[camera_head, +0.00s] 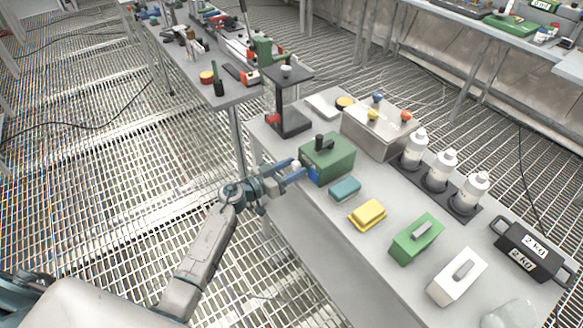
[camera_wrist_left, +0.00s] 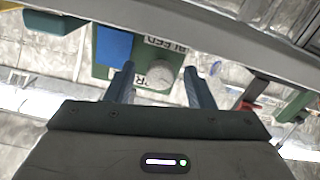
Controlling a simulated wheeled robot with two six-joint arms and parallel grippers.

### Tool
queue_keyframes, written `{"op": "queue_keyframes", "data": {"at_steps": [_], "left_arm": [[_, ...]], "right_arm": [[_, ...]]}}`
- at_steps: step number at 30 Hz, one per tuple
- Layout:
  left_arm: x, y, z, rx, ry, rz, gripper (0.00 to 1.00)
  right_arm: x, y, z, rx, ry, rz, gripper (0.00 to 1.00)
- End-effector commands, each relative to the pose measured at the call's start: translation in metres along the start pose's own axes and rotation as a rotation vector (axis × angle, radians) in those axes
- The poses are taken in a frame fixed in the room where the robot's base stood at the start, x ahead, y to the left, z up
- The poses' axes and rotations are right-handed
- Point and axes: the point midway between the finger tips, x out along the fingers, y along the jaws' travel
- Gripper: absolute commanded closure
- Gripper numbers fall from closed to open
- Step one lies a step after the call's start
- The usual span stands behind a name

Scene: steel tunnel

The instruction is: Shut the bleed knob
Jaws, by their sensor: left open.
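The green box (camera_head: 327,158) stands near the left edge of the workbench (camera_head: 300,235), with a black handle on top. In the left wrist view the box (camera_wrist_left: 102,72) shows a blue panel and a round grey bleed knob (camera_wrist_left: 161,74) beside a label reading BLEED. In the head view the knob is mostly hidden by my fingers. My left gripper (camera_head: 297,168) is open at the box's left face. In the wrist view its two fingers (camera_wrist_left: 159,72) stand either side of the knob; contact cannot be told. My right gripper is not in view.
A teal block (camera_head: 345,188), a yellow block (camera_head: 367,214) and a green handled block (camera_head: 416,238) stand close in front of the box. A black stand (camera_head: 290,120) and a metal box with coloured knobs (camera_head: 375,134) are behind. Open grating floor lies left.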

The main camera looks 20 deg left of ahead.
Motion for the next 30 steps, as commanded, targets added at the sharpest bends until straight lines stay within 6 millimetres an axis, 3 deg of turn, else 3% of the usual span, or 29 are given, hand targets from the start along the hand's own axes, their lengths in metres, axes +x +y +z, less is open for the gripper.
{"op": "queue_keyframes", "data": {"at_steps": [7, 14, 15, 30], "left_arm": [[0.001, 0.0, 0.0, 0.0, 0.0, 0.0, 0.51], [0.001, 0.0, 0.0, 0.0, 0.0, 0.0, 0.95], [0.001, 0.0, 0.0, 0.0, 0.0, 0.0, 0.96], [0.001, 0.0, -0.002, 0.144, -0.001, 0.0, 0.96]], "right_arm": [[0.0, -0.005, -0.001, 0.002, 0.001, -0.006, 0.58], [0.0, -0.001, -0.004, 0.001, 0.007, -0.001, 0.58], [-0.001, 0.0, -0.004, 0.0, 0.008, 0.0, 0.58], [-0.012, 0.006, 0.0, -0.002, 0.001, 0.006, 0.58]]}}
